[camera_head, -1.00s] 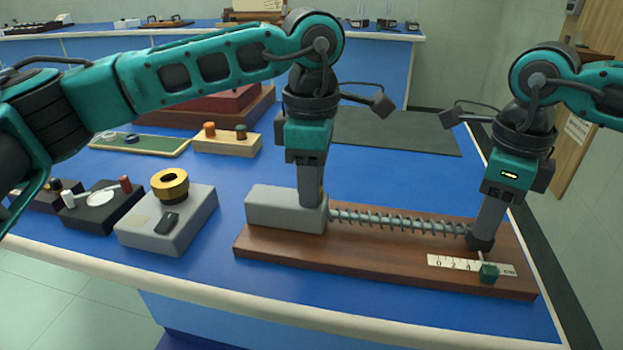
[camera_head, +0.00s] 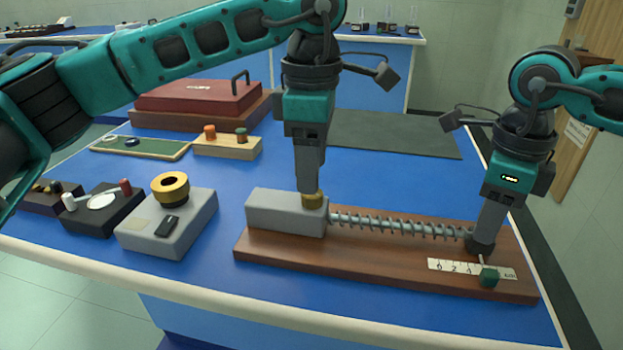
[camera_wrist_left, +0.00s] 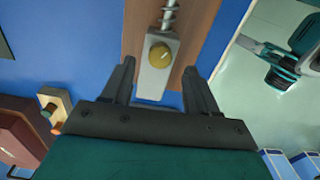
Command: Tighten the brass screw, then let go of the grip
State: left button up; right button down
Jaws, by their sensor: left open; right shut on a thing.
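The brass screw (camera_head: 313,201) stands on top of the grey block (camera_head: 275,213) at the left end of the wooden base (camera_head: 370,270). In the left wrist view the round brass head (camera_wrist_left: 160,55) shows a pale mark. My left gripper (camera_head: 311,190) is just above the screw. Its fingers are spread and empty in the left wrist view (camera_wrist_left: 159,70). A coil spring (camera_head: 400,225) on a rod runs from the block to a dark grip (camera_head: 481,246). My right gripper (camera_head: 487,233) is shut on this grip and partly hides it.
A white scale (camera_head: 450,266) and a green knob (camera_head: 489,277) lie near the base's front right edge. A grey box with a brass ring (camera_head: 170,187) stands to the left. A dark mat (camera_head: 400,134) lies behind. Blue table surface is free between them.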

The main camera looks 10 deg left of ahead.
pick_arm(q)
notch_tip(320, 180, up, 8)
dwell(0.4)
pick_arm(e)
jog(key=c, duration=0.7)
grip_release()
pick_arm(q)
jog(key=shift+r, duration=0.1)
pick_arm(e)
jog(key=shift+r, duration=0.1)
